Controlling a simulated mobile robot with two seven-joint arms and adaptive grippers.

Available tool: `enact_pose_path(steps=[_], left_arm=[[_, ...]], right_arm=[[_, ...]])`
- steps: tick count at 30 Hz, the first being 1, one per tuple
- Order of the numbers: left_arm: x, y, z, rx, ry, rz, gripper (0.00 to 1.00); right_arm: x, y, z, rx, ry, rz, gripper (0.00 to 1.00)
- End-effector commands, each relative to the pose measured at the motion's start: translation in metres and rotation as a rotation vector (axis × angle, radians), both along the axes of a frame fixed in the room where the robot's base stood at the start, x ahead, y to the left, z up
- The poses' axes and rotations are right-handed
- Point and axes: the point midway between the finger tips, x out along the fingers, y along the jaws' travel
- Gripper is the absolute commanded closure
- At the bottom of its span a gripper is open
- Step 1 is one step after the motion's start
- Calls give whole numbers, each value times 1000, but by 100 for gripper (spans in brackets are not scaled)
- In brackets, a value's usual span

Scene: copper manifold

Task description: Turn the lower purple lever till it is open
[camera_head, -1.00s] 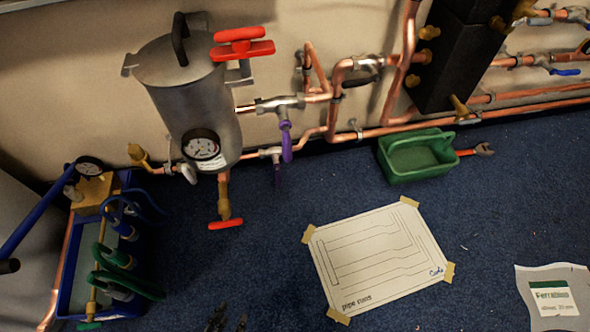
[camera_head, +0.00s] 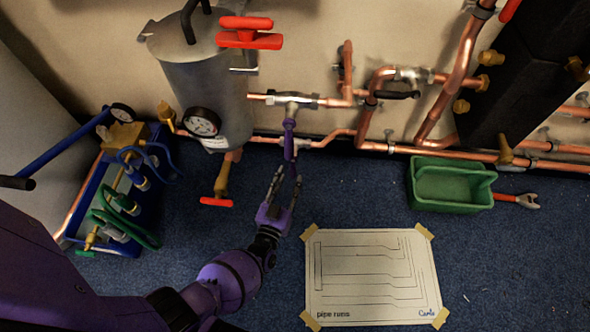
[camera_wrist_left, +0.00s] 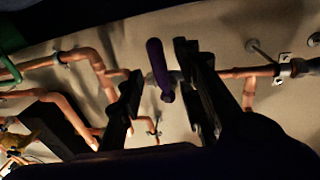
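The upper purple lever (camera_head: 289,140) hangs down from a valve (camera_head: 292,100) on the upper copper pipe. The lower purple lever cannot be clearly made out in the head view; the upper lever and my gripper overlap its area. My left gripper (camera_head: 287,178) reaches up from the lower left, just below the upper lever's tip. Its fingers are open. In the left wrist view, a purple lever (camera_wrist_left: 158,66) shows between the two spread dark fingers (camera_wrist_left: 162,90); I cannot tell which lever it is or whether it is touched. My right gripper is not in view.
A grey tank (camera_head: 208,90) with a gauge and red handles stands left of the valves. A blue tray (camera_head: 85,200) with hoses is at the left. A green tray (camera_head: 450,207) and a taped paper sheet (camera_head: 370,308) lie on the blue floor, with clear floor between them.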

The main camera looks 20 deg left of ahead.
Motion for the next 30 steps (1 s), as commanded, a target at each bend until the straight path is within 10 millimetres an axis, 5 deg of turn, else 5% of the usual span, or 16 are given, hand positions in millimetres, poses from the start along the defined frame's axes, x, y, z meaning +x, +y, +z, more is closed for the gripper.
enact_pose_path(steps=[7,18,26,30], left_arm=[[35,2,-1,1,0,-2,67],[41,4,0,1,2,-1,67],[41,3,0,1,1,-1,100],[41,3,0,1,1,-1,100]], right_arm=[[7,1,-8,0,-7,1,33],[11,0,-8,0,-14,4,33],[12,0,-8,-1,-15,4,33],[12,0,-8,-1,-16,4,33]])
